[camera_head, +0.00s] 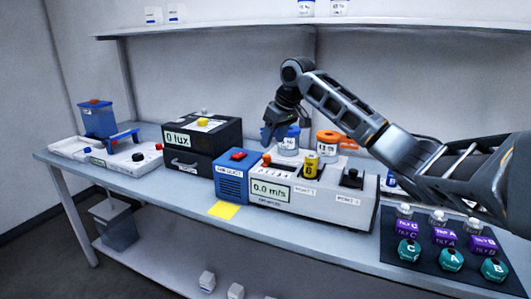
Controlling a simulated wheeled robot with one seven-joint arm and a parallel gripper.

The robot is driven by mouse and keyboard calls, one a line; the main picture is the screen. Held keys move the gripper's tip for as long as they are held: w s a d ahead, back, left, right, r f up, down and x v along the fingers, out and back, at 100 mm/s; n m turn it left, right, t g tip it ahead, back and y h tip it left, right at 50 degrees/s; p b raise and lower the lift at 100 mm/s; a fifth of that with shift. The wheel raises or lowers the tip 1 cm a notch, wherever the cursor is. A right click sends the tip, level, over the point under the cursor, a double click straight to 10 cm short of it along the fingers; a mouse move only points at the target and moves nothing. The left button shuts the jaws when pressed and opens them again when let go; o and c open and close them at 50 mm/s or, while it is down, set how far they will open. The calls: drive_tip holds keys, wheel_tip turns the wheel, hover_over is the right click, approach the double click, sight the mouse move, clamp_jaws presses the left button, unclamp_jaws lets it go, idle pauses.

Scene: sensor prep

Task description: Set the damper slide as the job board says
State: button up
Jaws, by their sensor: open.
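I cannot tell which part is the damper slide. No job board is readable in view.
A black box with a "0 lux" display (178,139) stands to the left. Further left are a white panel and a blue bin (97,120). An orange item (328,138) is behind the instrument. A dark mat (400,263) with labelled bottles lies at right. A shelf (220,33) runs above.

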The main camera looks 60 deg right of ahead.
sight(267, 155)
drive_tip(key=x, duration=0.6)
drive_tip(key=shift+w+f+p, duration=0.15)
drive_tip(key=shift+f+p, duration=0.1)
drive_tip(key=shift+p, duration=0.15)
drive_tip(key=shift+c, duration=0.4)
clamp_jaws()
